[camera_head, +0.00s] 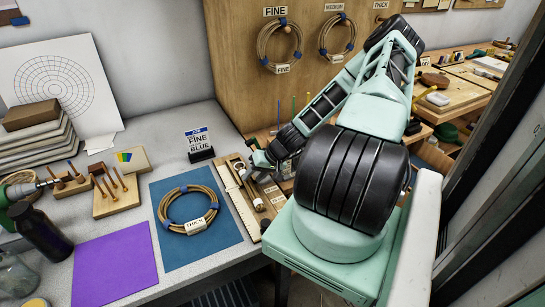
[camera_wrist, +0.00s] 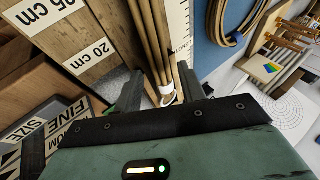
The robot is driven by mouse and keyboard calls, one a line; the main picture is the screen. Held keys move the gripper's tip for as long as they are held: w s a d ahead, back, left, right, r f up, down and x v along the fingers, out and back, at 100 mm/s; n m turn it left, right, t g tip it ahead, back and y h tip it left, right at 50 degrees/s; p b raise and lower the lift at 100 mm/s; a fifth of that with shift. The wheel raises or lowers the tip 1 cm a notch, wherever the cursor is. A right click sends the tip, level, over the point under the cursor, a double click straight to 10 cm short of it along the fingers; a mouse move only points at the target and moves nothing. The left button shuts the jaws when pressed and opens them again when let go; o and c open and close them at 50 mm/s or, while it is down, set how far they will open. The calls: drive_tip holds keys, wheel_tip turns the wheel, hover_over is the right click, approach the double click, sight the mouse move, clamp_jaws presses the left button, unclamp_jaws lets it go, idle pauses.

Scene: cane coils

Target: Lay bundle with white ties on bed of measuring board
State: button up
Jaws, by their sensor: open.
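The bundle (camera_wrist: 158,45) is several long tan canes with a white tie (camera_wrist: 168,98). In the wrist view it runs away from me between my open fingers. My gripper (camera_wrist: 158,92) is open around or just above the tied end; I cannot tell whether the fingers touch it. In the head view my gripper (camera_head: 262,166) is low at the right end of the table, and the bundle is hard to make out there. The measuring board (camera_head: 242,206) has a pale scale strip, which also shows in the wrist view (camera_wrist: 180,22), close beside the canes.
A cane coil labelled THICK lies on a blue mat (camera_head: 216,250), left of the board. A purple mat (camera_head: 115,270) lies nearer the front. A small sign (camera_head: 199,143) stands behind. Wooden pieces marked 20 cm (camera_wrist: 90,55) and 25 cm are left of the fingers in the wrist view.

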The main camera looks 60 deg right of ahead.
drive_tip(key=b+v, duration=0.1)
drive_tip(key=v, duration=1.4)
drive_tip(key=shift+r+b, duration=0.2)
drive_tip(key=shift+b, duration=0.2)
drive_tip(key=shift+a, duration=0.1)
